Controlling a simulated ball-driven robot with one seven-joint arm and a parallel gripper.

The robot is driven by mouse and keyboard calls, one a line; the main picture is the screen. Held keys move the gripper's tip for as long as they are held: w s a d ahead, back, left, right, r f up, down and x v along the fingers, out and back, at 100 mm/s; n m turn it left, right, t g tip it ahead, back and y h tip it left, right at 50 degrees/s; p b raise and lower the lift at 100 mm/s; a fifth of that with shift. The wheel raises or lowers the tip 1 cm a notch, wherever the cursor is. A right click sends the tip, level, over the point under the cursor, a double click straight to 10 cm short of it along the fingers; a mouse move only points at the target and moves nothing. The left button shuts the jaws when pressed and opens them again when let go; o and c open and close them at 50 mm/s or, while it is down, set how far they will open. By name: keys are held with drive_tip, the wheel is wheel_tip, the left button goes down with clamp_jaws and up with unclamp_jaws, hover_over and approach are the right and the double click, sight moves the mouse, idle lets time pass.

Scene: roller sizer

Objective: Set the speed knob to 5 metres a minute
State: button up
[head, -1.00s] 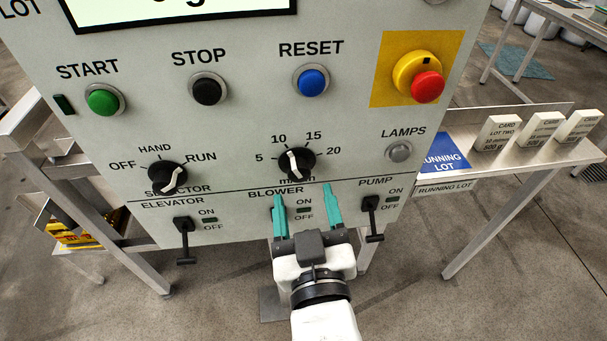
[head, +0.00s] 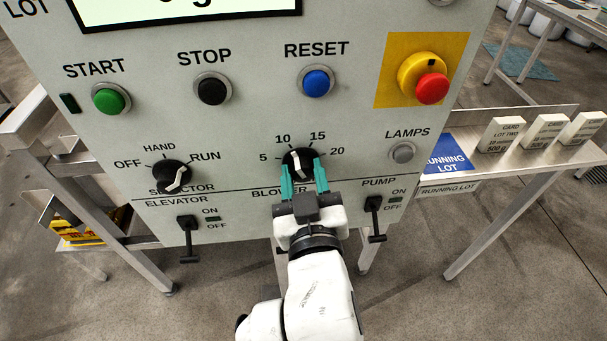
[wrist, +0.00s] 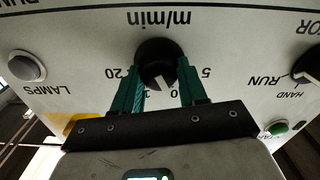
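The speed knob (head: 299,158) is a round black dial with a white pointer, low in the middle of the grey panel. Its scale reads 5, 10, 15, 20, with m/min below. The pointer stands up and slightly left, near 10. My gripper (head: 303,172) has its two teal fingers at the left and right sides of the knob and appears shut on it. The wrist view shows the scale upside down, the knob (wrist: 158,56) between the fingers (wrist: 158,80), and its pointer partly visible. Exact finger contact is hard to see.
The selector knob (head: 172,177) is to the left, the lamps button (head: 402,153) to the right. The elevator switch (head: 187,232) and pump switch (head: 375,212) flank my gripper below. My gripper hides the blower switch. START, STOP, RESET and a red emergency button (head: 431,88) are above.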

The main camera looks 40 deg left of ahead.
drive_tip(key=c, duration=0.6)
drive_tip(key=shift+n, duration=0.3)
drive_tip(key=n+p, duration=0.3)
drive_tip(key=n, duration=0.2)
drive_tip(key=shift+r, duration=0.1)
drive_tip(key=shift+n+p, duration=1.35)
drive_tip(key=shift+n, duration=0.85)
drive_tip(key=shift+f, duration=0.2)
drive_tip(key=o, duration=1.1)
drive_tip(key=shift+c, duration=0.2)
